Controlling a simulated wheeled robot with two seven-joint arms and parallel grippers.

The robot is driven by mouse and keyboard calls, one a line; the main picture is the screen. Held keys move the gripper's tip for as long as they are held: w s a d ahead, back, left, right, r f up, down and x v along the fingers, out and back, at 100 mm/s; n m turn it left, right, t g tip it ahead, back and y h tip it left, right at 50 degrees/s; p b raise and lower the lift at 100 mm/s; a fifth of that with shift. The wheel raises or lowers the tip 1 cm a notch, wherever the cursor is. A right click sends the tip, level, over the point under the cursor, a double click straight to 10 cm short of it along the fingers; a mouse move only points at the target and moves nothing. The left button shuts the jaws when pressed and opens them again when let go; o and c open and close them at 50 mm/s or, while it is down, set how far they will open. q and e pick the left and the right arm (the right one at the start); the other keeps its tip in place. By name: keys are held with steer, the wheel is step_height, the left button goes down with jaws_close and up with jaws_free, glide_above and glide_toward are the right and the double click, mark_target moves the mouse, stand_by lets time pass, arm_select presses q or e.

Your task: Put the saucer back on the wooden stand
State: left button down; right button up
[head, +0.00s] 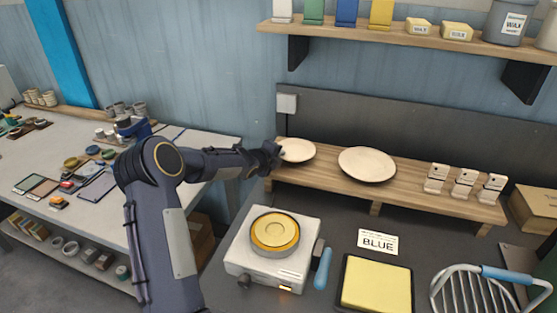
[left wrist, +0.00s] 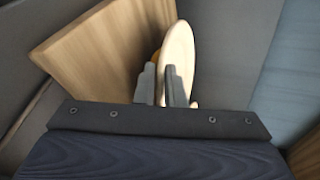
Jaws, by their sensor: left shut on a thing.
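The saucer (head: 297,150), a small cream dish, is at the left end of the low wooden stand (head: 408,187) in the head view. My left gripper (head: 274,153) is shut on its left rim. In the left wrist view the saucer (left wrist: 179,62) shows nearly edge-on between the fingers of my left gripper (left wrist: 162,88), with the bare wood of the stand (left wrist: 95,52) beside it. Whether the saucer touches the stand is hard to tell. My right gripper is not in view.
A larger cream plate (head: 367,164) lies on the stand right of the saucer. Several small white blocks (head: 464,184) stand at its right end. In front are a hot plate (head: 272,245), a yellow pad (head: 376,285) and a wire rack (head: 480,290). A shelf (head: 400,36) hangs above.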

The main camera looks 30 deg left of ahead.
arm_select(q)
steer(key=shift+f, duration=0.55)
steer(key=shift+f, duration=0.2)
steer(key=c, duration=1.8)
jaws_free()
steer(key=shift+r, duration=0.1)
